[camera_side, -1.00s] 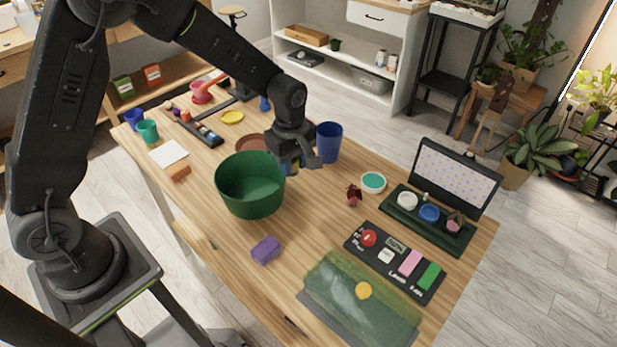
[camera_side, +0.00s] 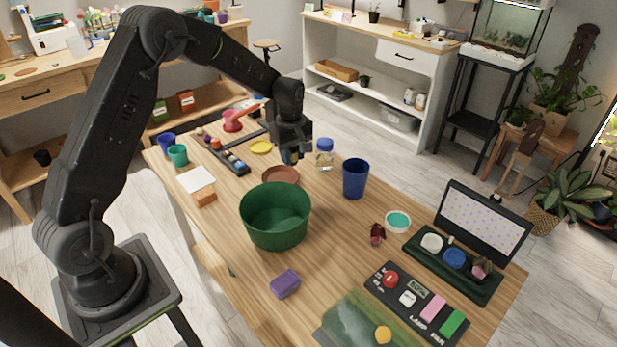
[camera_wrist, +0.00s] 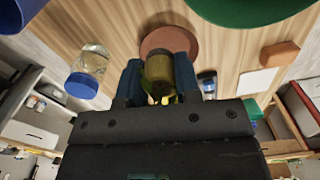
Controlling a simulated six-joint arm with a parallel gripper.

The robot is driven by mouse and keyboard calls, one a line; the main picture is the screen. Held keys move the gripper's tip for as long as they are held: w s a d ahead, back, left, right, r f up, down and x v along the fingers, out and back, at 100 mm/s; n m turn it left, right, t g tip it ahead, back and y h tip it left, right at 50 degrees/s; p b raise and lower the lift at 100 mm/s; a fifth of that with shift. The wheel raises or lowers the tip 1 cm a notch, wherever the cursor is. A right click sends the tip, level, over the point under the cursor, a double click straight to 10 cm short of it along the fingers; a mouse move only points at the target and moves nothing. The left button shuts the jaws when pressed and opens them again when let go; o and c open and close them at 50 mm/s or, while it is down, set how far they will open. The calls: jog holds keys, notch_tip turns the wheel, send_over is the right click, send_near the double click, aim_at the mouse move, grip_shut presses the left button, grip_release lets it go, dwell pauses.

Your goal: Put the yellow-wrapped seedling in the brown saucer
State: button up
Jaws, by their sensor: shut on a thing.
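My gripper (camera_side: 291,157) hangs just behind the brown saucer (camera_side: 283,175), over the far side of the table. In the wrist view my gripper (camera_wrist: 160,85) is shut on the yellow-wrapped seedling (camera_wrist: 159,68), which sits between its two blue-grey fingers. The seedling's wrapped end overlaps the near edge of the brown saucer (camera_wrist: 170,40) in that view. I cannot tell how high it is above the table. In the side view the seedling is mostly hidden by the fingers. The saucer looks empty where it shows.
A large green pot (camera_side: 275,222) stands in front of the saucer. A clear bottle with a blue cap (camera_side: 325,155) is right of my gripper, and a blue cup (camera_side: 355,178) stands farther right. A yellow dish (camera_side: 260,147) and a dark tray (camera_side: 234,162) lie to the left.

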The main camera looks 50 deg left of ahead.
send_near(281, 180)
jog(key=shift+f, duration=3.15)
jog(key=o, duration=1)
jog(key=shift+c, duration=0.2)
jog(key=shift+r, duration=0.15)
notch_tip(281, 180, up, 7)
